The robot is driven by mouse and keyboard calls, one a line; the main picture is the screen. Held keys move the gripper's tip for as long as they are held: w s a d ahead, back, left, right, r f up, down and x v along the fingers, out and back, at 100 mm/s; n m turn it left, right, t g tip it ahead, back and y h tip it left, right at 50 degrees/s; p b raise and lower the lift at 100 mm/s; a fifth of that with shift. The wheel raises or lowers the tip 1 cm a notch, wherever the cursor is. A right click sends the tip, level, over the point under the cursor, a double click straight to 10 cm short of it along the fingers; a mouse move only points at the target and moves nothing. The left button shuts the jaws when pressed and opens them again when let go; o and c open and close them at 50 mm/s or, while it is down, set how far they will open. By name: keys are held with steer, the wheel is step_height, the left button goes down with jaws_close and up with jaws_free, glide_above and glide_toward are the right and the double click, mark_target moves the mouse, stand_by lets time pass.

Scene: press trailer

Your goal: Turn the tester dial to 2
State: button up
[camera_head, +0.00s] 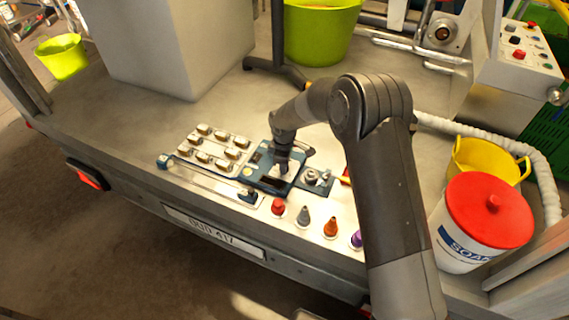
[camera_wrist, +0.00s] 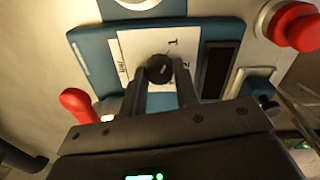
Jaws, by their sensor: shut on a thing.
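The tester (camera_wrist: 96,62) is a blue panel with a white face, a dark display strip and a black round dial (camera_wrist: 159,68). In the wrist view my gripper (camera_wrist: 160,80) is shut on the dial, with one finger on each side. A mark on the white dial face looks like a 1, above and right of the dial; another mark shows at the left, and the lower right is partly covered by a finger. In the head view the blue tester (camera_head: 262,178) lies on the trailer bed under my gripper (camera_head: 281,170), and the dial is hidden.
A white tray of several blocks (camera_head: 214,147) lies left of the tester. Several coloured knobs (camera_head: 303,216) stand along the front edge. A red-lidded soap bucket (camera_head: 487,209) and a yellow bucket (camera_head: 490,160) are at the right. A red button (camera_wrist: 296,26) is close by.

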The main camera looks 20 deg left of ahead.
steer(key=shift+c, duration=0.5)
steer(key=shift+m, duration=0.3)
steer(key=m, duration=0.4)
steer(key=shift+m, duration=0.3)
steer(key=m, duration=0.6)
steer(key=shift+a+h, duration=0.1)
steer(key=shift+h, duration=0.2)
steer(key=shift+m, duration=0.4)
steer(key=o, duration=1)
steer(key=r, duration=1.1)
steer(key=shift+s+a, duration=0.15)
steer(key=shift+a, duration=0.05)
